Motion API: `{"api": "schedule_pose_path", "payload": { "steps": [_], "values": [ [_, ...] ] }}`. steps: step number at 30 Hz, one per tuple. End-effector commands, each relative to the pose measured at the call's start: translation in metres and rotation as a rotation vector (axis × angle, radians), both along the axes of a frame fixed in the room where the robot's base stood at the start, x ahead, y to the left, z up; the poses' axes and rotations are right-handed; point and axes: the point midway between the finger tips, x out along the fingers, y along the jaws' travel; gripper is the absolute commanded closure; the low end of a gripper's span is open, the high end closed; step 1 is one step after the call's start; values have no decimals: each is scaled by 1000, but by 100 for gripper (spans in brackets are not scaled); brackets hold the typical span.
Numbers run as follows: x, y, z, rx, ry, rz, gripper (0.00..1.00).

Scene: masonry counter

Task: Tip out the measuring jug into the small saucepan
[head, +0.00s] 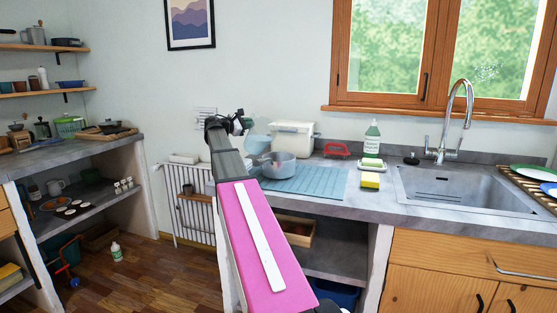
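A grey small saucepan (281,168) stands upright on the left part of a blue ribbed mat (315,181) on the counter. A pale blue, rounded vessel (257,144), which looks like the measuring jug, shows just behind and left of the saucepan. It is small in view, and its contents cannot be seen. My gripper (241,123) is at the far end of my outstretched arm, just above and left of the pale blue vessel. Its fingers are small and dark, and I cannot tell whether they hold anything. My arm hides the counter's left end.
A white lidded bin (293,138) stands behind the saucepan. A red object (336,150), a green soap bottle (372,139) and a yellow sponge (370,180) are to the right, before the sink (465,190). A white radiator (188,205) is left of the counter. The mat's right part is clear.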

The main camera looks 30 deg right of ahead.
Motion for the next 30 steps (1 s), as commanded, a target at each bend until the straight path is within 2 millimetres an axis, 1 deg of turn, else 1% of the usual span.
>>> {"api": "schedule_pose_path", "payload": {
  "steps": [17, 30],
  "values": [
    [-5, -1, 0, 6, -58, 0, 100],
    [-7, -1, 7, 12, -96, 0, 100]
  ]
}}
